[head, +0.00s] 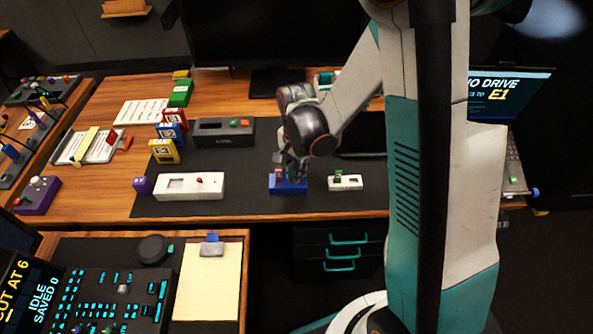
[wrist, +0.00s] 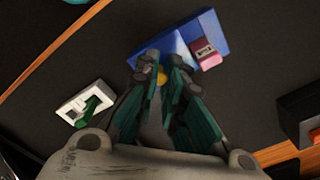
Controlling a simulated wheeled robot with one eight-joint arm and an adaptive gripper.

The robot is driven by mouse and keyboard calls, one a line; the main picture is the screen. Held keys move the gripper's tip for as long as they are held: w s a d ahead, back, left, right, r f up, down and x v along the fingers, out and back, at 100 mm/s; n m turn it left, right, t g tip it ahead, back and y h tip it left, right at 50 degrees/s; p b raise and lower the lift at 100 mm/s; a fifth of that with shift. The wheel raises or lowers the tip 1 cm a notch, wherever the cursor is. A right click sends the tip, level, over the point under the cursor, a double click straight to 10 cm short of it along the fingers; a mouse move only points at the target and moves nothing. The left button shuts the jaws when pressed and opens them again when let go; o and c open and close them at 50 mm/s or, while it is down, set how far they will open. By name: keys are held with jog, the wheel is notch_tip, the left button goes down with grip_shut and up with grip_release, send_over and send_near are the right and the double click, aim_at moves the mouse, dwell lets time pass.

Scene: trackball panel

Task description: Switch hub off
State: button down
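A blue box (head: 288,188) with a pink switch block on top sits on the dark mat, under my gripper (head: 290,170) in the head view. In the wrist view the blue box (wrist: 175,55) is just beyond the fingertips, with the pink block (wrist: 206,54) on its right part. A small yellow round part (wrist: 160,77) shows between the tips. My gripper (wrist: 162,72) has its teal fingers apart, with a narrow gap between them. I cannot tell whether the tips touch the box. No label reading "hub" is legible.
A small white box with a green switch (head: 345,182) stands right of the blue box. A longer white box with a red knob (head: 190,186) stands to its left. A dark box with green and red buttons (head: 224,132) is behind.

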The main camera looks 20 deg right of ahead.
jog(key=shift+s+a+f+t+h+b, duration=0.15)
jog(key=shift+s+t+b, duration=0.15)
jog(key=shift+t, duration=0.15)
jog(key=shift+s+a+t+h+b, duration=0.15)
jog(key=shift+t+b, duration=0.1)
jog(key=shift+t, duration=0.2)
jog(key=shift+s+d+t, duration=0.1)
jog(key=shift+t, duration=0.4)
jog(key=c, duration=1.9)
grip_release()
jog(key=shift+v, duration=6.1)
